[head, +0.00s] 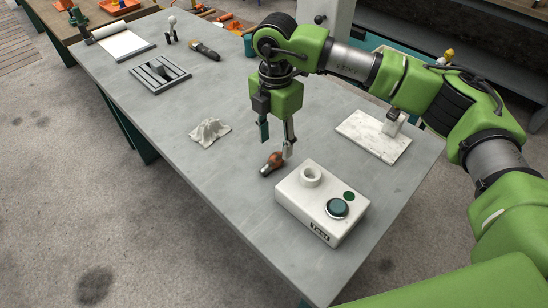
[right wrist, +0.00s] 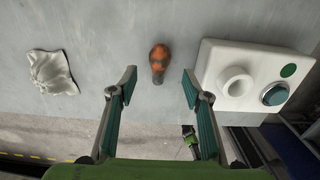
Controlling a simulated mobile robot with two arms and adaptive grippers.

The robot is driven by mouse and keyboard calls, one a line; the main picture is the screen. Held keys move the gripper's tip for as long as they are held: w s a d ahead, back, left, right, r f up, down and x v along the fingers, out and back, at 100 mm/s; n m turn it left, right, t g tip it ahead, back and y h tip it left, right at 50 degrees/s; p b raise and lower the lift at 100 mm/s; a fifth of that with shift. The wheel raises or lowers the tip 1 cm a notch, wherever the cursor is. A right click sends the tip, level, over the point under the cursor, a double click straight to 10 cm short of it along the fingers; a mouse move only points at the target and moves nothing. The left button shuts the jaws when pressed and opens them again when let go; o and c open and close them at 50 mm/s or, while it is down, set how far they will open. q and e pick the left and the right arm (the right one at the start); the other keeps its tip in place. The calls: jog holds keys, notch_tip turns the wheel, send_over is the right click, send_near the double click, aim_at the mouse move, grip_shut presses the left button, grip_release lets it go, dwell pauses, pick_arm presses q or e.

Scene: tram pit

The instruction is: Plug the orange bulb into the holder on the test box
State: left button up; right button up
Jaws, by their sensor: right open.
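The orange bulb (head: 271,164) lies on its side on the grey table, just left of the white test box (head: 300,205). In the right wrist view the bulb (right wrist: 159,62) lies ahead of the fingertips, between their lines. The holder (head: 311,175) is a raised white ring on top of the box, its opening facing up; it also shows in the right wrist view (right wrist: 236,82). My right gripper (head: 276,144) points down above the table by the bulb. It is open, with nothing between its fingers (right wrist: 159,92). My left gripper is in neither view.
The box also carries a teal button (head: 337,208) and a green disc (head: 349,196). A crumpled cloth (head: 209,132) lies left of the bulb. A white board (head: 374,136) lies at the right. A slotted tray (head: 160,73) and brush (head: 204,50) lie farther back. The table's middle is largely clear.

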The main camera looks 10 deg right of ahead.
aim_at(275, 156)
notch_tip(275, 156, down, 2)
jog(key=shift+f+p, duration=0.1)
jog(key=shift+p, duration=0.45)
notch_tip(275, 156, down, 3)
jog(key=shift+f+p, duration=0.2)
jog(key=shift+p, duration=0.45)
jog(key=shift+w+f, duration=0.1)
jog(key=shift+f, duration=0.15)
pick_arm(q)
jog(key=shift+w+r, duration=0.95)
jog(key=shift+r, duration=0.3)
pick_arm(e)
jog(key=c, duration=1.1)
